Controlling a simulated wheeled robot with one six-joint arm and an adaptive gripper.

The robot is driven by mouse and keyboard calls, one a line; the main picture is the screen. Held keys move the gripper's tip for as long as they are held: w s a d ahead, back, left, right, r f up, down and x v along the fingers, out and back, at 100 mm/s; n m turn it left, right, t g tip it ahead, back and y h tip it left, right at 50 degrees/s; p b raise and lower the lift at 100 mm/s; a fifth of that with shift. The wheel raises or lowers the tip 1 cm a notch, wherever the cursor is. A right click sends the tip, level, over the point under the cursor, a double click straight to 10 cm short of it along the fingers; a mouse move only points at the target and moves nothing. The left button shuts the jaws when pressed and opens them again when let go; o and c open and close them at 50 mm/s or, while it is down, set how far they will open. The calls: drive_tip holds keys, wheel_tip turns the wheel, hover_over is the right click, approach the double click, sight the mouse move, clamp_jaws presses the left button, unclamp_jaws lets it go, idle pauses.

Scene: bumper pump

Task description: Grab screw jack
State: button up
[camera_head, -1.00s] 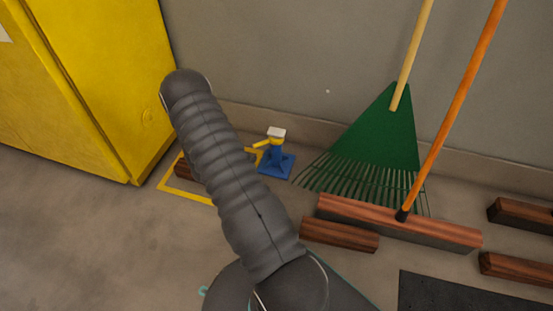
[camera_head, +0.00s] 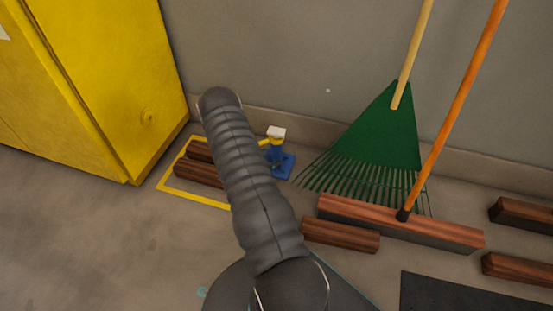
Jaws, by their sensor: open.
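The screw jack (camera_head: 279,163) stands on the floor by the back wall, between the yellow cabinet and the green rake. It has a blue base, a yellow part above it and a white top. My grey arm crosses in front of its left side and hides part of it. My gripper is not visible in this view; only the ribbed arm shows.
A yellow floor outline (camera_head: 166,178) holds wooden blocks (camera_head: 198,173) left of my arm. The yellow cabinet (camera_head: 95,85) stands at left. Floor at lower left is clear.

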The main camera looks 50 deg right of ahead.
sight(272, 155)
drive_tip(key=b+x, duration=0.1)
drive_tip(key=x, duration=0.4)
drive_tip(key=shift+w, duration=0.2)
clamp_jaws()
drive_tip(key=shift+r, duration=0.15)
